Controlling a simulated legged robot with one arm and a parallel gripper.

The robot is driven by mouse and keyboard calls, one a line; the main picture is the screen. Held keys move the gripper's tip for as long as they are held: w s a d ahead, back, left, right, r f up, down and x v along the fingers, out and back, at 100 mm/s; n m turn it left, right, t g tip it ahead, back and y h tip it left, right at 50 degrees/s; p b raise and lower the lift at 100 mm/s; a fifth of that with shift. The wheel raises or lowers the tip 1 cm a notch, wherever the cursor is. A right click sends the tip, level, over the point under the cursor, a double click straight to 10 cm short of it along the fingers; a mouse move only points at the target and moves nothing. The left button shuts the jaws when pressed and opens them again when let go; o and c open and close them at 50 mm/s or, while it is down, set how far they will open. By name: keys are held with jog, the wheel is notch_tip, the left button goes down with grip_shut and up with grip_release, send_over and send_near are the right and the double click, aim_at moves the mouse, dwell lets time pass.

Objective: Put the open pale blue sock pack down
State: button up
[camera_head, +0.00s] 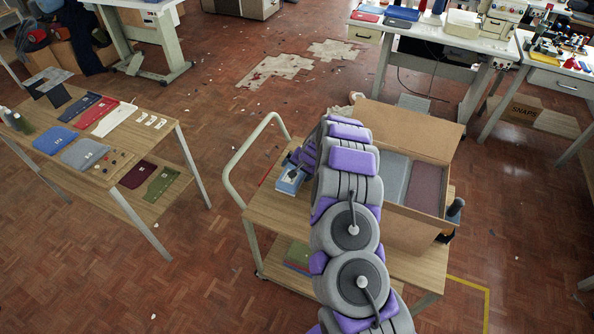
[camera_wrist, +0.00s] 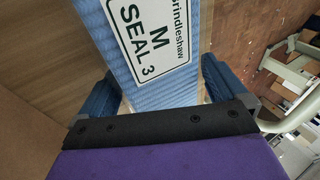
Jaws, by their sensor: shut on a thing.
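The pale blue sock pack (camera_wrist: 112,38) fills the upper middle of the wrist view, with a white label reading "Brindleshaw M SEAL 3". My gripper (camera_wrist: 160,78) has its dark blue fingers on both sides of the pack and is shut on it. In the head view the pack (camera_head: 291,181) shows as a small blue shape at the left part of the wooden trolley top (camera_head: 272,208). My purple and grey arm hides part of the trolley and most of the gripper. Whether the pack touches the trolley top, and its open end, I cannot tell.
An open cardboard box (camera_head: 410,127) holding grey and maroon packs stands on the trolley, right of my arm. The trolley's handle (camera_head: 237,160) rises at its left. A table (camera_head: 150,140) with folded pieces is at left. Red floor lies between them.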

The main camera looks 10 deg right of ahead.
jog(key=shift+s+f+b, duration=0.1)
jog(key=shift+f+b, duration=0.25)
jog(key=shift+b, duration=0.05)
